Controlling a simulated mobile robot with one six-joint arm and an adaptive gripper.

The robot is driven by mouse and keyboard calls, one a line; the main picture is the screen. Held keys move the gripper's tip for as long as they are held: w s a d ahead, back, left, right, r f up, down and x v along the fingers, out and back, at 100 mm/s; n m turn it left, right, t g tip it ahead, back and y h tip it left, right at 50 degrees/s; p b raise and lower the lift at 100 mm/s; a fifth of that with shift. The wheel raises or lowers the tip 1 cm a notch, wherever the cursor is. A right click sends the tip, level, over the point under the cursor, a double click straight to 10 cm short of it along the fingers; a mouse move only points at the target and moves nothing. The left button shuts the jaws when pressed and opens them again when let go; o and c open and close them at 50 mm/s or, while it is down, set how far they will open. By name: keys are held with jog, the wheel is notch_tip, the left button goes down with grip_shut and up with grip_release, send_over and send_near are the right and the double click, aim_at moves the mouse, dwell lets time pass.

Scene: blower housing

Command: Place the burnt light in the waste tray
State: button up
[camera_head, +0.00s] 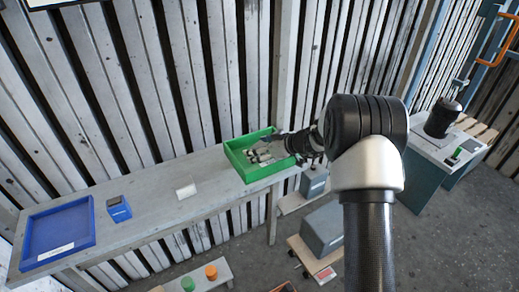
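My gripper (285,146) reaches over the right part of a green tray (264,174) at the right end of the long grey bench. Several small light and dark items (262,155) lie in that tray near the fingers. I cannot tell whether one is the burnt light, nor whether the gripper holds anything. A blue tray (58,231) with a white label at its front lies at the bench's left end and looks empty. The label is too small to read, so I cannot tell which tray is for waste.
A blue box (119,209) and a small white block (186,188) stand on the bench (150,222) between the trays. Green (188,284) and orange (211,272) cylinders stand on a low bench in front. A dark cylindrical device (442,117) stands on a right-hand table. Slatted wall behind.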

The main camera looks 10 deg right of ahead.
jog(key=shift+r, duration=0.1)
jog(key=shift+r+p, duration=0.15)
jog(key=shift+p, duration=0.35)
jog(key=v, duration=1.1)
jog(key=shift+s+d+r+p, duration=0.1)
jog(key=shift+s+r+p, duration=0.1)
jog(key=shift+s+p, duration=0.15)
jog(key=s+a+r+m+g+h, duration=0.1)
jog(key=s+a+r, duration=0.3)
jog(key=s, duration=0.2)
jog(key=s+a+r+g, duration=0.2)
jog(key=s+a+r, duration=0.1)
jog(key=s, duration=0.4)
jog(key=s+a+r+m+g+h, duration=0.1)
jog(key=s+a+r, duration=0.3)
jog(key=s, duration=0.2)
jog(key=s+d+m+h, duration=0.2)
jog(key=s+m, duration=0.1)
jog(key=s, duration=0.7)
jog(key=s+d+m+h, duration=0.3)
jog(key=s, duration=0.7)
jog(key=shift+r, duration=0.15)
